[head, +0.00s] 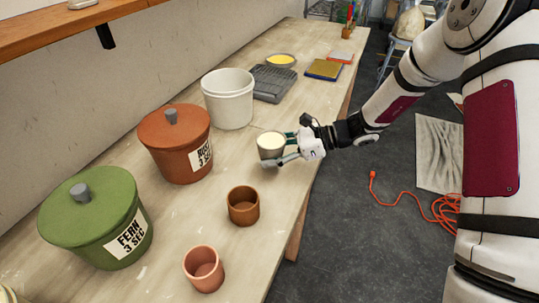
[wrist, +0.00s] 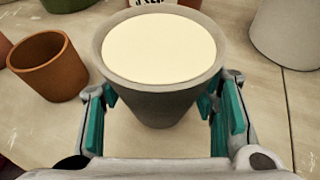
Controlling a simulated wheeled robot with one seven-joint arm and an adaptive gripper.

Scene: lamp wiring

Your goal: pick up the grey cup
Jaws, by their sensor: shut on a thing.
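The grey cup (head: 271,152) is at the right part of the wooden table, with a pale cream top surface inside its rim. It looks upright. In the wrist view the grey cup (wrist: 160,100) stands between the teal finger pads. My gripper (head: 284,150) reaches in from the right and is shut on the cup; it also shows in the wrist view (wrist: 164,112). Whether the cup's base touches the table I cannot tell.
A brown cup (head: 243,206) and a pink cup (head: 204,269) stand nearer. A rust-red lidded pot (head: 175,148), a green lidded pot (head: 95,220) and a white bucket (head: 228,98) stand along the wall side. A grey tray (head: 272,84) lies farther back.

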